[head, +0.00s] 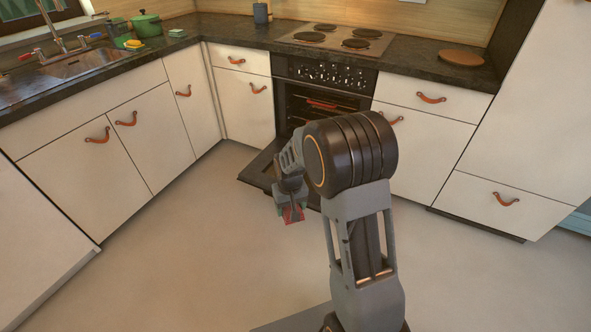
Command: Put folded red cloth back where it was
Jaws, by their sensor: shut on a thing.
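My gripper (291,205) is shut on the folded red cloth (294,216) and points down in front of the oven. Only a small red patch of the cloth shows below the fingers. The cloth is held in the air, and its height above the floor is hard to judge.
The oven (305,98) stands open, its door (254,174) folded down behind my gripper. Reddish bars or an object show inside. The counter (222,29) carries a green pot (147,25), a dark cup (261,13) and a round wooden board (460,57). The floor (190,240) is clear.

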